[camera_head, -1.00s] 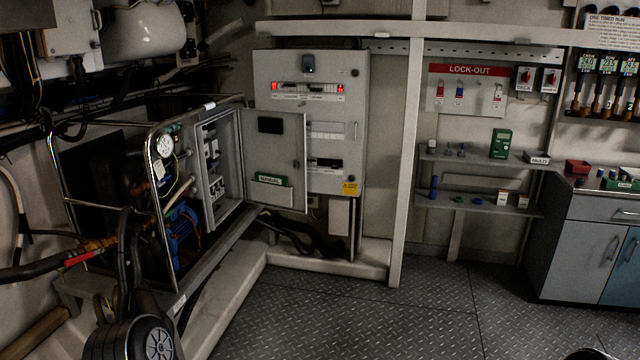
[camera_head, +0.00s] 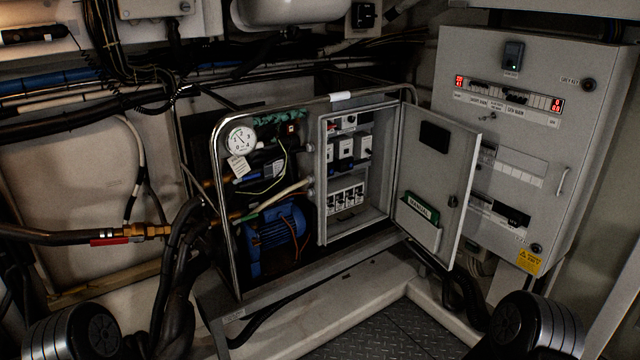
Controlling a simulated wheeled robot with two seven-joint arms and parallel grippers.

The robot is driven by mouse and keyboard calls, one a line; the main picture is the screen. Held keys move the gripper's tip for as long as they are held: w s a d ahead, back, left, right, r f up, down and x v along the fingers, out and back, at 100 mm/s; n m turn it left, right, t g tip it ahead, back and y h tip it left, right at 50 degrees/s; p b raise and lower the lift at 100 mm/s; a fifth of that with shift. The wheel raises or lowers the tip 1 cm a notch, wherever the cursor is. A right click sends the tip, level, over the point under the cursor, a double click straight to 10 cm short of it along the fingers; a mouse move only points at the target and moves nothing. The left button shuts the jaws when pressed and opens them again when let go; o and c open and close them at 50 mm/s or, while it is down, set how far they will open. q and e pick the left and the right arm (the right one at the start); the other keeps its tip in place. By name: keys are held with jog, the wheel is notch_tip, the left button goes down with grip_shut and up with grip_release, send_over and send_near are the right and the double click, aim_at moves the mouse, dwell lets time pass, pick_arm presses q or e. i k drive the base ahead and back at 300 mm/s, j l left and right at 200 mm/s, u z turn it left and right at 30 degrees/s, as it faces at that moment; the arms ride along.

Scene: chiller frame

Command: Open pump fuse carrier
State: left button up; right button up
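The chiller's electrical box (camera_head: 322,190) stands open in the middle of the view, mounted in the chiller frame (camera_head: 228,262). Its grey door (camera_head: 450,160) is swung out to the right. Inside is an upper row of white modules (camera_head: 346,150) and a lower row of white fuse carriers or breakers (camera_head: 346,200). Their labels are too small to read, so I cannot tell which one is the pump's or whether any is open. A blue pump (camera_head: 275,240) sits left of the box. Dark, rounded parts of my arms show at both lower corners, but neither gripper shows.
A tall grey panel (camera_head: 535,60) with red displays stands at the right, behind the open door. A gauge (camera_head: 240,140) and hoses crowd the frame's left side. A pale raised plinth (camera_head: 310,312) runs along the front. Chequered floor (camera_head: 395,335) is clear at the bottom.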

aim_at(329, 207)
jog(key=l, duration=0.7)
jog(key=i+l, duration=0.3)
jog(key=i, duration=0.25)
jog(key=i+l, duration=0.3)
jog(key=i, duration=0.2)
jog(key=i+l, duration=0.25)
jog(key=i, duration=0.3)
